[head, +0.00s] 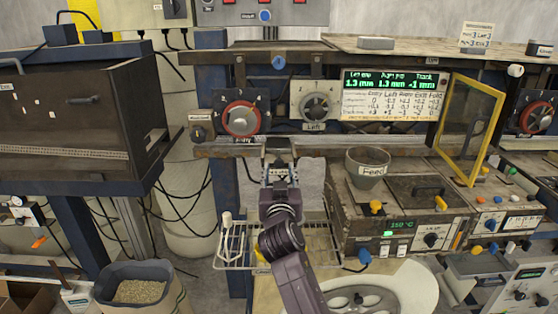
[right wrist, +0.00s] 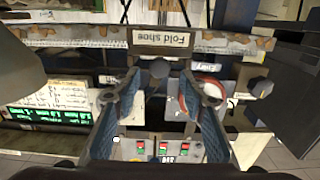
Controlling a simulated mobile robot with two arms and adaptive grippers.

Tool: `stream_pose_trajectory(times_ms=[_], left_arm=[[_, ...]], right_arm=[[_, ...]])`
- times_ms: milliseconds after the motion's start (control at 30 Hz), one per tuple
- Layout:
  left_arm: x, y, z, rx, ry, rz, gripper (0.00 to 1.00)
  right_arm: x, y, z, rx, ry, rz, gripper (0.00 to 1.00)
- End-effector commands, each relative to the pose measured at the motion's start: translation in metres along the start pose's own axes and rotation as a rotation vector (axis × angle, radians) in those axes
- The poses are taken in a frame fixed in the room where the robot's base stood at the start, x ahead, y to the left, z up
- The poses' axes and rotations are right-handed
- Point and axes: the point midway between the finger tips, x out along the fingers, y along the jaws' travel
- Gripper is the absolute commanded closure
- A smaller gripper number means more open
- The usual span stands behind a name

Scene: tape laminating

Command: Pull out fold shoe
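The fold shoe's label (right wrist: 163,40) reads "Fold shoe" and appears upside down in the right wrist view. A grey round knob (right wrist: 159,68) sits just by the label, between my right gripper's fingertips. My right gripper (right wrist: 160,80) is open, with its two blue-padded fingers on either side of the knob and gaps showing. In the head view my right gripper (head: 279,176) reaches up to the front of the machine, below the dial row. It hides most of the fold shoe there. My left gripper is not in view.
A grey cup marked "Feed" (head: 368,168) stands right of the arm. A wire rack (head: 240,247) lies below left of it. A yellow-framed guard (head: 470,128) stands open at the right. A red dial (head: 241,118) is above left.

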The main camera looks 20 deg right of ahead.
Motion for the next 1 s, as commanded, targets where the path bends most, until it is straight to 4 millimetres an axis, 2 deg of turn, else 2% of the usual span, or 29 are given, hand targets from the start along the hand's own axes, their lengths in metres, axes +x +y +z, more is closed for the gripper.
stream_pose_trajectory(times_ms=[100, 333, 500, 767, 1000], left_arm=[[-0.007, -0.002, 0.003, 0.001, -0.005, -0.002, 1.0], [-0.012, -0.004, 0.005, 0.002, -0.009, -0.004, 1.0], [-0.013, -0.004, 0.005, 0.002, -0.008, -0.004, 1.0], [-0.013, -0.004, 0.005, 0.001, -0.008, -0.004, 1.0], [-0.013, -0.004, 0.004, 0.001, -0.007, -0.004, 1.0]], right_arm=[[0.019, 0.001, -0.003, -0.003, 0.0, 0.002, 0.61], [0.045, 0.001, -0.001, -0.002, 0.0, 0.002, 0.61], [0.052, 0.001, 0.0, -0.001, -0.002, 0.001, 0.61], [0.053, 0.001, 0.001, 0.0, -0.001, 0.001, 0.61], [0.053, 0.001, 0.001, 0.0, -0.002, 0.001, 0.85]])
